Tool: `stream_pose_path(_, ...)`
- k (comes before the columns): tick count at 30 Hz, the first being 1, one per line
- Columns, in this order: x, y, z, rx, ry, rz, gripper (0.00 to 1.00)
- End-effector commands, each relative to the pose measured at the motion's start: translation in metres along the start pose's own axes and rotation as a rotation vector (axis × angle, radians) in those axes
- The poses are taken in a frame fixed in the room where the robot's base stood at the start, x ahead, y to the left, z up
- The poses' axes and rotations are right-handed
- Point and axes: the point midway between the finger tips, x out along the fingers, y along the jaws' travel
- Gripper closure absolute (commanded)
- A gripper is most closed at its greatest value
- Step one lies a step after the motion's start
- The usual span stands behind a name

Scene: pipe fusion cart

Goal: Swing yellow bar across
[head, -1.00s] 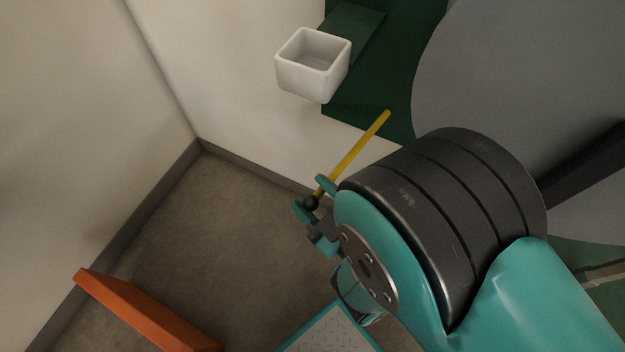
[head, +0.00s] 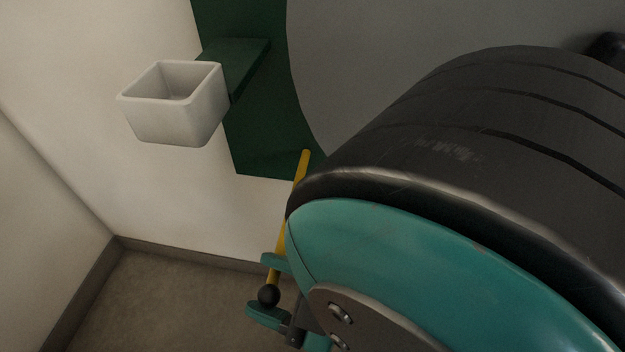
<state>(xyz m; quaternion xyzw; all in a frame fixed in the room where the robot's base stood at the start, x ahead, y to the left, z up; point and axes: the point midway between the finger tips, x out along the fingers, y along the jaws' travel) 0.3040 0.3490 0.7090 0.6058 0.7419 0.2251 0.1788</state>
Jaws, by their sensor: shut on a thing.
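The yellow bar (head: 299,178) stands tilted in the lower middle of the head view, its upper end leaning a little right. A black ball knob (head: 268,295) sits at its lower end. My gripper (head: 266,284) has its teal fingers on either side of the knob and is shut on it. My arm's large teal and black joint covers part of the bar's right side and the wrist. Whatever the bar's upper end joins is not clear in this view.
A white open box (head: 176,120) sits on a dark green bracket (head: 238,62) left of the bar. A large grey round face (head: 345,70) lies behind my arm. Pale walls and a bare floor (head: 170,310) are at the lower left.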

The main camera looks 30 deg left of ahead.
Motion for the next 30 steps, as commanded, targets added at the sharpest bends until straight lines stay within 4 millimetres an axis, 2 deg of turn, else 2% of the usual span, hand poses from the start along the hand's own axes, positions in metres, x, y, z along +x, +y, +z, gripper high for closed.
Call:
stream_pose_path(1, -0.0036, 0.0017, 0.0070, 0.005, -0.020, 0.010, 0.87)
stream_pose_path(15, -0.0056, -0.0004, 0.0046, 0.008, -0.022, 0.000, 0.87)
stream_pose_path(16, -0.0057, -0.0005, 0.0047, 0.008, -0.022, 0.000, 0.43)
stream_pose_path(19, -0.0055, -0.0008, 0.0047, 0.008, -0.022, 0.000, 0.20)
stream_pose_path(30, -0.0009, -0.0004, 0.0000, 0.003, -0.010, -0.005, 0.18)
